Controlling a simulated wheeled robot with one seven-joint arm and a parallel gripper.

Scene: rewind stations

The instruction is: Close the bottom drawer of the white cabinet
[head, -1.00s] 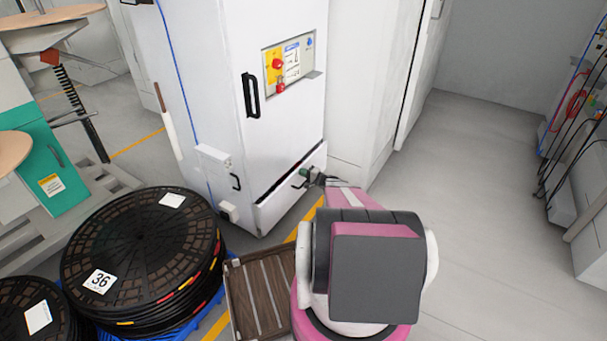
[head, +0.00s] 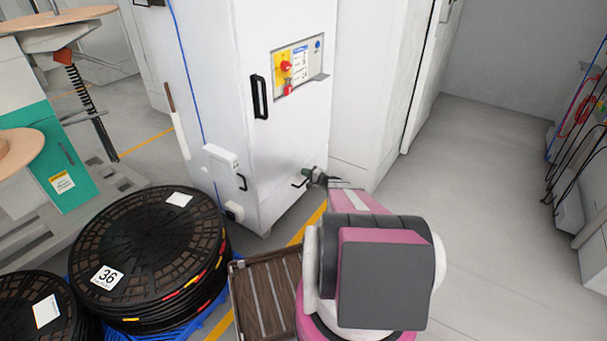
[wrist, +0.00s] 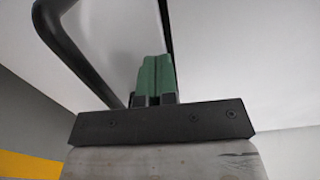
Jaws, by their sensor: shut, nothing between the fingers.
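The white cabinet (head: 288,140) stands in the middle of the head view. Its bottom drawer (head: 280,200) now sits flush with the front, with no dark gap showing above it. The drawer's black handle (head: 300,183) is beside my gripper (head: 311,174), which is at the drawer front near its right side. In the wrist view, the green fingers of my gripper (wrist: 156,75) are together with nothing between them. The curved black handle (wrist: 78,55) is to their left. Whether the fingertips touch the drawer face cannot be told.
A stack of black reels (head: 150,250) on a blue pallet is at lower left. A brown slatted wooden pallet (head: 265,295) lies beside my base. Hoses and cables (head: 585,110) hang at the far right. The grey floor (head: 480,190) on the right is clear.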

